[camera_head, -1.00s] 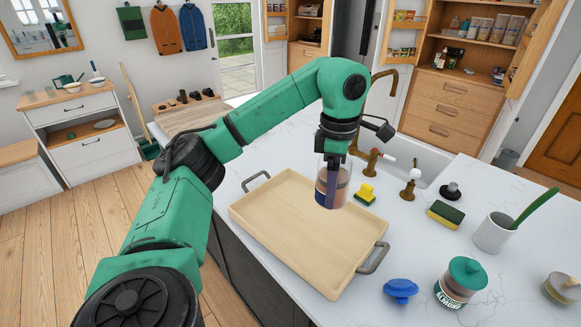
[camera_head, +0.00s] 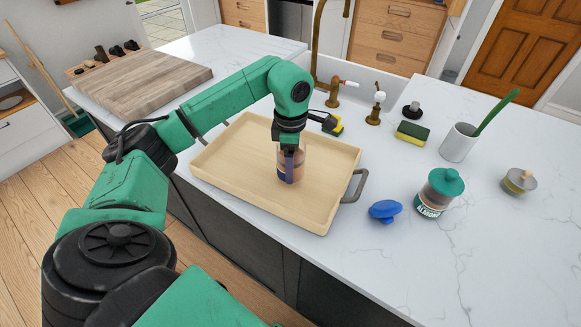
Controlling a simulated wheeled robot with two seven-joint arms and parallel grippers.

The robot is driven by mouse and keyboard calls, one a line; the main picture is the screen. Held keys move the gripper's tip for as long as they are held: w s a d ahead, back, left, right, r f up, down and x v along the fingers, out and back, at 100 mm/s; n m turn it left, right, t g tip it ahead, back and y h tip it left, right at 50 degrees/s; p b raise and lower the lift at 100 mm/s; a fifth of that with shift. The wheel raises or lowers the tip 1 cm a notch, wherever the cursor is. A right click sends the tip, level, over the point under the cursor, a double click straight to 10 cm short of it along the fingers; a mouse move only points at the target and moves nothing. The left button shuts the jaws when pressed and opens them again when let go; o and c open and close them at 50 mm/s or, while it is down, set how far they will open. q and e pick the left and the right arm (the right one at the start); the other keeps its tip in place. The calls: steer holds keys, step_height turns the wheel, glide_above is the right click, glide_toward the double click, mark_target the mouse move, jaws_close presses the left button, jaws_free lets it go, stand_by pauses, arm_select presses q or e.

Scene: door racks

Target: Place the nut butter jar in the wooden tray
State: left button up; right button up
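The wooden tray (camera_head: 225,165) lies on the white counter, with a metal handle at each end. A clear jar with brown contents and a dark blue patch (camera_head: 299,171), which I take as the nut butter jar, is upright over the right half of the tray. My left gripper (camera_head: 289,163) points down from above and is shut on this jar, partly covering it. Its base appears at or just above the tray floor; I cannot tell if it touches. A second jar (camera_head: 437,193) with a green lid and a label like "ALMOND" stands right of the tray. My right gripper is out of view.
A blue lid-like object (camera_head: 385,210) lies right of the tray. A sponge (camera_head: 412,132), a white cup (camera_head: 459,143) with a green handle and a small lidded jar (camera_head: 518,181) stand farther right. A brass faucet (camera_head: 332,45) rises behind. A wooden board (camera_head: 140,82) lies back left. The front-right counter is clear.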

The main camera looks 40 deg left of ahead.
arm_select(q)
steer(key=shift+d+f, duration=0.1)
steer(key=shift+f, duration=1.15)
steer(key=o, duration=1.5)
steer(key=shift+c, duration=0.2)
steer(key=shift+r, duration=0.15)
